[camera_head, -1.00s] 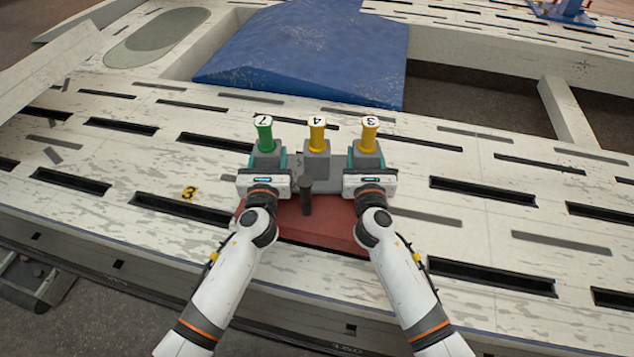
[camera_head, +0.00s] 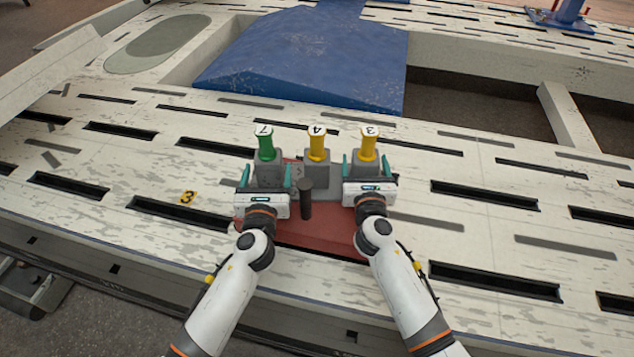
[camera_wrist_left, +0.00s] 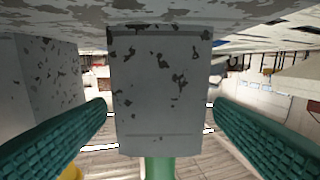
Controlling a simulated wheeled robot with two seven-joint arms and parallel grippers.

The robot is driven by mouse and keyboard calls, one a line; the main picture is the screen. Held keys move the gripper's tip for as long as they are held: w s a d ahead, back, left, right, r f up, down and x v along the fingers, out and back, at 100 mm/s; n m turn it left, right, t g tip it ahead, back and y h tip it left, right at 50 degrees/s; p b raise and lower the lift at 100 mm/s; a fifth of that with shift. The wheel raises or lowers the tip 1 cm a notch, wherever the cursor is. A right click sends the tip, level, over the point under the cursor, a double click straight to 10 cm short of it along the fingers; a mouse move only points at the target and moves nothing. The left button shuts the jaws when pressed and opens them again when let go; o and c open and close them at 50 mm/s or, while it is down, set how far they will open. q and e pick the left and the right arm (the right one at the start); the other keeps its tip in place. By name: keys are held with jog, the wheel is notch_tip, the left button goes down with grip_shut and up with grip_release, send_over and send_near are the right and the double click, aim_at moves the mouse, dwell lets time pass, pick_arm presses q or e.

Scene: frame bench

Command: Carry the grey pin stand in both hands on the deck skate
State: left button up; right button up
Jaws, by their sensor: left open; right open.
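The grey pin stand (camera_head: 318,173) has three grey blocks in a row, with a green pin marked 7 (camera_head: 265,145) and yellow pins marked 4 (camera_head: 317,146) and 3 (camera_head: 368,146). It appears to rest on the red deck skate (camera_head: 300,232), though the contact is partly hidden. My left gripper (camera_head: 269,176) is open around the left block, its teal fingers on either side. In the left wrist view the grey block (camera_wrist_left: 160,85) stands between the spread fingers, with narrow gaps. My right gripper (camera_head: 366,170) is open around the right block.
A black post (camera_head: 306,199) rises from the skate between my grippers. The white slotted deck (camera_head: 480,235) around is mostly clear. A blue ramp (camera_head: 310,60) lies behind, and a yellow marker 3 (camera_head: 188,197) is on the deck at left.

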pick_arm(q)
jog(key=s, duration=0.8)
jog(key=shift+s+a, duration=0.1)
jog(key=shift+s, duration=0.4)
pick_arm(e)
jog(key=shift+s, duration=0.2)
jog(key=s, duration=1.1)
jog(key=shift+s+a, duration=0.1)
jog(key=shift+s, duration=0.25)
pick_arm(q)
jog(key=shift+r, duration=0.2)
pick_arm(e)
jog(key=shift+s+d, duration=1)
jog(key=shift+s, duration=0.1)
jog(key=shift+s+d, duration=1)
jog(key=shift+s, duration=0.1)
